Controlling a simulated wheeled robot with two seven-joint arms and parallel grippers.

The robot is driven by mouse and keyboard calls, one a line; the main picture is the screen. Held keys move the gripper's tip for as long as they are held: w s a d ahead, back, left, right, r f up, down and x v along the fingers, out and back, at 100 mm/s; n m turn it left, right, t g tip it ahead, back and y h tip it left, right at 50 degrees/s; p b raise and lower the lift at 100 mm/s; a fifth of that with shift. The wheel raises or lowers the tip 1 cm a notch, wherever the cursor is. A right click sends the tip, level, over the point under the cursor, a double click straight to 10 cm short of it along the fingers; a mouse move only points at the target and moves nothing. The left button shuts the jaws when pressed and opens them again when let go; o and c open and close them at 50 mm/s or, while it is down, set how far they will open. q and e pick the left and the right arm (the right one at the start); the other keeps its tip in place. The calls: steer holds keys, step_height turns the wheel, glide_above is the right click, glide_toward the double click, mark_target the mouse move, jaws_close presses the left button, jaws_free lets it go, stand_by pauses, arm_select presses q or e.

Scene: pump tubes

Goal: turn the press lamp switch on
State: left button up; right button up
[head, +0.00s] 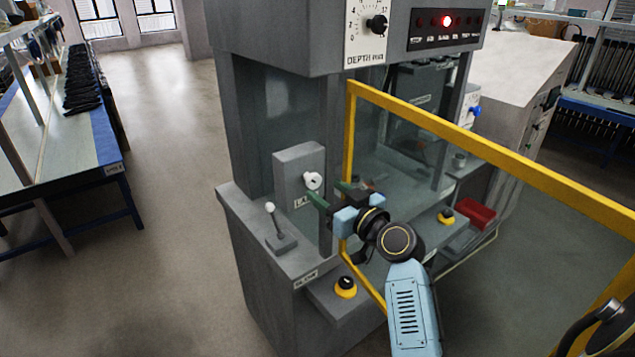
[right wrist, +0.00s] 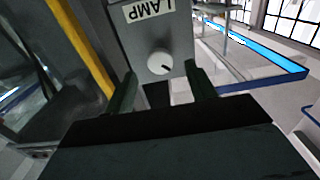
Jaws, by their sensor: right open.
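The lamp switch is a round white knob (head: 313,181) on the front of a grey box (head: 292,172) at the left side of the press. In the right wrist view the white knob (right wrist: 160,63) sits below a "LAMP" label (right wrist: 148,9), with a dark mark at its lower edge. My right gripper (head: 330,193) is open, its two dark green fingers pointing at the knob. In the right wrist view its fingertips (right wrist: 160,80) stand on either side of the knob, which lies between and a little beyond them; contact cannot be told. My left gripper is not in view.
A yellow guard frame (head: 348,150) stands open to the right, close to my right arm. A lever with a white ball (head: 270,208) stands left of my gripper. A yellow-based button (head: 345,287) is below. A depth dial (head: 376,24) and a lit red lamp (head: 446,21) are above.

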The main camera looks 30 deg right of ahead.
mark_target(316, 184)
steer(key=shift+w+a+p, duration=0.2)
steer(key=shift+w+p, duration=0.15)
steer(key=shift+w, duration=1.9)
steer(key=c, duration=1)
